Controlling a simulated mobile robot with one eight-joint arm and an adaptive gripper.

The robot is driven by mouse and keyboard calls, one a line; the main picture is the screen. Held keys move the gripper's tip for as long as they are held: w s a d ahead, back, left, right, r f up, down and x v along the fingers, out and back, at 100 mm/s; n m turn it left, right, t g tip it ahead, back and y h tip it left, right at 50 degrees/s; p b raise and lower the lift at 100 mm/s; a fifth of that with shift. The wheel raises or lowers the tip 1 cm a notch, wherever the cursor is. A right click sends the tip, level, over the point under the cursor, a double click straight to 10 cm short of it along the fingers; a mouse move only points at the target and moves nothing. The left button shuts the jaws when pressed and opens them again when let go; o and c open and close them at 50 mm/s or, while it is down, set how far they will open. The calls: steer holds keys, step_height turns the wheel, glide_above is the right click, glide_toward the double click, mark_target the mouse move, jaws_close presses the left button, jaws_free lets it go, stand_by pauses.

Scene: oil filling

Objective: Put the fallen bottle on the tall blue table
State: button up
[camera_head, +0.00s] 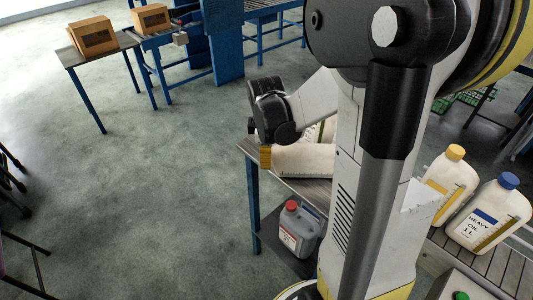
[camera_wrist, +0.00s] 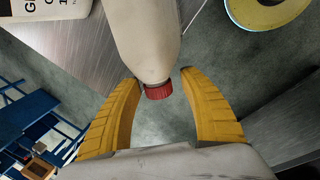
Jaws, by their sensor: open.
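The fallen bottle (camera_head: 304,160), cream with a red cap, lies on its side on a grey-topped table with blue legs (camera_head: 310,188). In the wrist view its body (camera_wrist: 147,38) comes down from the top and its red cap (camera_wrist: 158,91) lies between my fingertips. My gripper (camera_head: 265,157) is at the cap end of the bottle, at the table's left corner. In the wrist view my gripper (camera_wrist: 160,78) has its yellow fingers apart, one on each side of the cap, with gaps visible. My arm hides part of the table.
Another labelled bottle (camera_wrist: 45,8) stands close to the fallen one. A grey jug (camera_head: 300,230) with a red cap is on the lower shelf. Two oil bottles, yellow-capped (camera_head: 447,178) and blue-capped (camera_head: 492,215), stand on the right rollers. Open floor lies left; a box table (camera_head: 95,57) stands beyond.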

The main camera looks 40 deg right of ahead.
steer(key=p+v, duration=0.4)
steer(key=v, duration=0.8)
steer(key=s+a+r+m+t, duration=0.1)
steer(key=s+a+m, duration=0.1)
steer(key=a, duration=0.4)
steer(key=s+a+r+m+t+y, duration=0.1)
steer(key=s+a+m+t, duration=0.1)
steer(key=a, duration=0.4)
steer(key=s+a+r+m+t, duration=0.2)
steer(key=s+a+m, duration=0.2)
steer(key=a+m, duration=0.1)
steer(key=shift+s+a+m+y, duration=0.2)
steer(key=shift+a+m+y, duration=0.1)
steer(key=shift+a, duration=0.2)
